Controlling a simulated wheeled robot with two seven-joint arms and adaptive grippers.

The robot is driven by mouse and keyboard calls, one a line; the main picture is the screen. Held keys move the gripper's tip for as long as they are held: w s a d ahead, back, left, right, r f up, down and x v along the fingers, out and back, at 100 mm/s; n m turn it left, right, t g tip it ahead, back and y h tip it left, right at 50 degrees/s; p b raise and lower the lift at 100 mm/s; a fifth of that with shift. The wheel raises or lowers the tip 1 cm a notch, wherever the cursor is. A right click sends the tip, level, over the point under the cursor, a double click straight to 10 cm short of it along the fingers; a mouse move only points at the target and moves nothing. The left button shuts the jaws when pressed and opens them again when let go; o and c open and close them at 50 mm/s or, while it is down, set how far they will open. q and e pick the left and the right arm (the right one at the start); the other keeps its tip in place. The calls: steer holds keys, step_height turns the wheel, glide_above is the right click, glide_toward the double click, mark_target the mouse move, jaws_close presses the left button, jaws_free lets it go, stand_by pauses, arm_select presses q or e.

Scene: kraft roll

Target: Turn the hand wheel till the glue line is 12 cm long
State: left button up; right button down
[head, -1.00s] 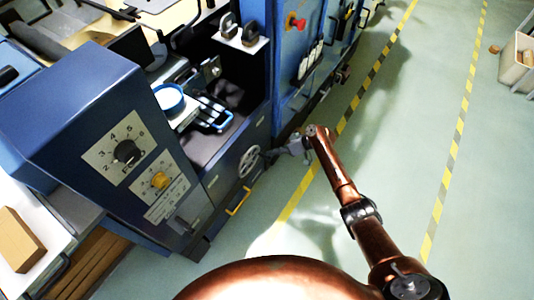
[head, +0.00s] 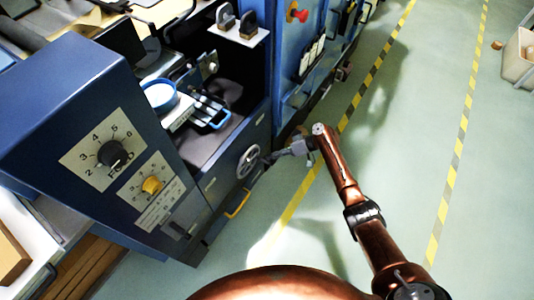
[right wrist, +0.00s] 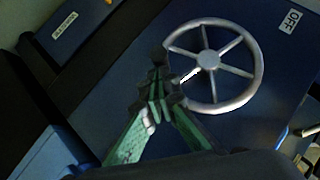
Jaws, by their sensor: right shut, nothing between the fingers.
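The grey spoked hand wheel (head: 248,161) sits on the dark blue front panel of the machine. It also shows in the right wrist view (right wrist: 209,59), with its rim, spokes and hub clear. My right gripper (head: 270,158) is just right of the wheel in the head view. In the right wrist view my right gripper (right wrist: 161,62) has its fingertips together at the left part of the wheel rim, with nothing between them. I cannot tell whether they touch the rim. My left gripper is out of view. I cannot make out a glue line.
A yellow handle (head: 238,203) is below the wheel. A control box with a black dial (head: 112,155) and a yellow dial (head: 152,185) stands at left. A blue round pot (head: 160,96) sits above. Open floor lies right of my arm.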

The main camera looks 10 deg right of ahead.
stand_by(0.4)
